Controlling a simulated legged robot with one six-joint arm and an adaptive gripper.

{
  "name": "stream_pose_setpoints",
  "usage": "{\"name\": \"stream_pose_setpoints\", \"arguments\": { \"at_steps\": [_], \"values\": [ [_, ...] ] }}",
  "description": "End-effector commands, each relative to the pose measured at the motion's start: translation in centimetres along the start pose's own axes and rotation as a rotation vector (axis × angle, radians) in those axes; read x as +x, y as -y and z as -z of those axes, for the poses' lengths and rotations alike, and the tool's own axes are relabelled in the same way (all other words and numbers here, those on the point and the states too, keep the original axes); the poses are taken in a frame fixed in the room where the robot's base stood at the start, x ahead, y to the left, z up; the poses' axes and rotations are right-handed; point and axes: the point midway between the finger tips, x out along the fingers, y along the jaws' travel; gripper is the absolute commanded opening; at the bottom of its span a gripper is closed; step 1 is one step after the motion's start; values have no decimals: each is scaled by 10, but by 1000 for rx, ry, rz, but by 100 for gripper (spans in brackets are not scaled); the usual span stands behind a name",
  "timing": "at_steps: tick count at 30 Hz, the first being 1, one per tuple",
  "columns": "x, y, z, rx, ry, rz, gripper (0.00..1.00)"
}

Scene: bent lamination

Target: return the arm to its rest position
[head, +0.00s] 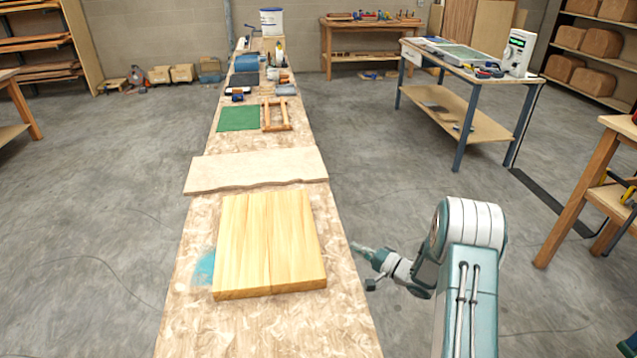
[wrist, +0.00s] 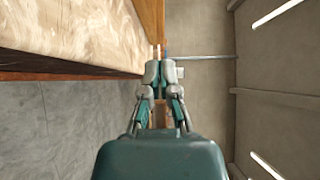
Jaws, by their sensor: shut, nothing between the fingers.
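My arm (head: 470,250) rises at the lower right of the head view, to the right of the long workbench. My gripper (head: 362,254) points left toward the bench's right edge, apart from the wooden boards. In the wrist view my gripper (wrist: 159,75) is in the middle with its fingers together and nothing between them. The long bench (head: 190,318) also fills the upper left of the wrist view (wrist: 70,30), on its side.
A thick yellow wood panel (head: 268,240) and a pale wavy-edged board (head: 255,170) lie on the bench. Beyond are a green mat (head: 238,118) and a small wooden frame (head: 277,115). A side table (head: 455,97) stands back right. Grey floor right of the bench is open.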

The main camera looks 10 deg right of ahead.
Motion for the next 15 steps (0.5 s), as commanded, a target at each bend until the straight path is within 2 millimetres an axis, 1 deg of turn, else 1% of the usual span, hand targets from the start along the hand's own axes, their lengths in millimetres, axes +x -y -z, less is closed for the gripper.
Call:
{"name": "stream_pose_setpoints", "arguments": {
  "at_steps": [2, 5, 10, 15],
  "values": [
    [2, 3, 1, -14, -7, -6, 0],
    [7, 19, 7, -91, -46, -45, 0],
    [17, 69, 23, -328, -177, -185, 0],
    [14, 119, 30, -537, -298, -349, 0]
  ]
}}
